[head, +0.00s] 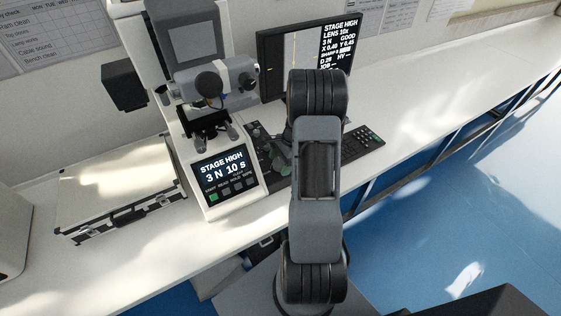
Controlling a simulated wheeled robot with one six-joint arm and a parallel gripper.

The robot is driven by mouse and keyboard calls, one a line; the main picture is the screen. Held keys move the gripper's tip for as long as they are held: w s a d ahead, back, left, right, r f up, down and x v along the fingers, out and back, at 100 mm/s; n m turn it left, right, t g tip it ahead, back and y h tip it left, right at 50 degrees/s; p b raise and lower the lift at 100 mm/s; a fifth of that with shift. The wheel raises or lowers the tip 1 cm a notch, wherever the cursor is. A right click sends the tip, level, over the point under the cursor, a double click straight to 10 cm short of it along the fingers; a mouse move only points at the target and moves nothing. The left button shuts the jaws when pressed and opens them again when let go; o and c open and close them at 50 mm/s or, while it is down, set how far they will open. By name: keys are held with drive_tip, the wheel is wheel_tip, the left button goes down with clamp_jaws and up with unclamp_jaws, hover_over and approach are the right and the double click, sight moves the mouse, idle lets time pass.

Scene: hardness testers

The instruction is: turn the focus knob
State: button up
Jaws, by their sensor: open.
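The hardness tester (186,32) stands on the bench, with a grey head (238,72) and a round black part (209,84) facing me. I cannot tell which of these is the focus knob. My arm rises in front of the bench, right of the tester.
A monitor (283,62) behind my arm shows "STAGE HIGH", "LENS 10x" and "GOOD". A control pad (257,136) and a keyboard (362,144) lie on the white bench (440,83). A latched case (118,178) lies left of the tester. The bench's right side is clear.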

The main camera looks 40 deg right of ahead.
drive_tip(key=shift+c, duration=0.4)
drive_tip(key=c, duration=0.8)
drive_tip(key=shift+w+n+g+b, duration=0.1)
drive_tip(key=shift+n+g+b, duration=0.2)
drive_tip(key=shift+n, duration=0.7)
drive_tip(key=shift+c, duration=0.3)
drive_tip(key=n+g, duration=0.1)
drive_tip(key=n, duration=0.1)
drive_tip(key=shift+n, duration=0.4)
drive_tip(key=o, duration=0.9)
drive_tip(key=shift+o, duration=0.2)
drive_tip(key=b+v, duration=0.1)
drive_tip(key=v, duration=1.3)
drive_tip(key=shift+b, duration=0.3)
